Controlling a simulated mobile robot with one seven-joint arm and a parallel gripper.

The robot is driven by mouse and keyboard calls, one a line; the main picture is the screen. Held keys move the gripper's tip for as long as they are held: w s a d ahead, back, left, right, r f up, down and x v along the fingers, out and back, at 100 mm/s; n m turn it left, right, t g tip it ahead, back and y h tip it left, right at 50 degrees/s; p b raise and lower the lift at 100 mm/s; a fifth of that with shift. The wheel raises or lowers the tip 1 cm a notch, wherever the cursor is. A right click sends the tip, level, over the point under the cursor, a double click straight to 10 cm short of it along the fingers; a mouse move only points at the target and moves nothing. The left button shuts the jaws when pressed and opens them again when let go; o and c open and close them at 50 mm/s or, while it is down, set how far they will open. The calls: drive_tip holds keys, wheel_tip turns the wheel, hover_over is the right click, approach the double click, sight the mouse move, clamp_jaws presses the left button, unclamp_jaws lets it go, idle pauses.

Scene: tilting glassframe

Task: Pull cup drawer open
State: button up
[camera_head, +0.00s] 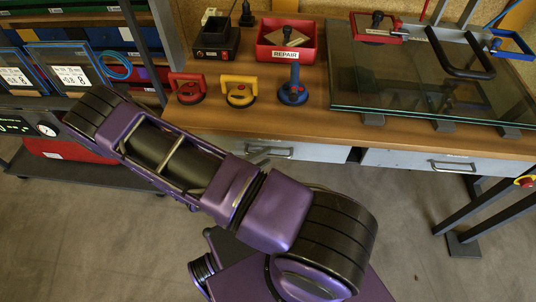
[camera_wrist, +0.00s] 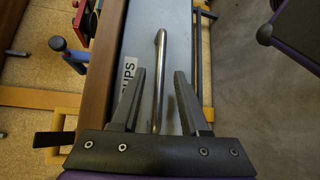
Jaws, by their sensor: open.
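My gripper (camera_wrist: 160,71) is open, with one dark finger on each side of the handle; contact with the bar cannot be made out. The left finger covers part of the label. In the head view, a grey drawer front (camera_head: 312,150) with a bar handle (camera_head: 270,152) sits under the tabletop edge, partly behind my arm.
The wooden workbench (camera_head: 430,142) carries red, yellow and blue suction cups (camera_head: 293,88), a red REPAIR bin (camera_head: 285,54) and a glass pane (camera_head: 380,85). A second drawer (camera_head: 410,160) is at right. A shelf cart (camera_head: 110,170) stands left. Floor before the bench is open at right.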

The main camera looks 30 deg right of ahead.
drive_tip(key=shift+x, duration=1.2)
clamp_jaws()
idle(0.6)
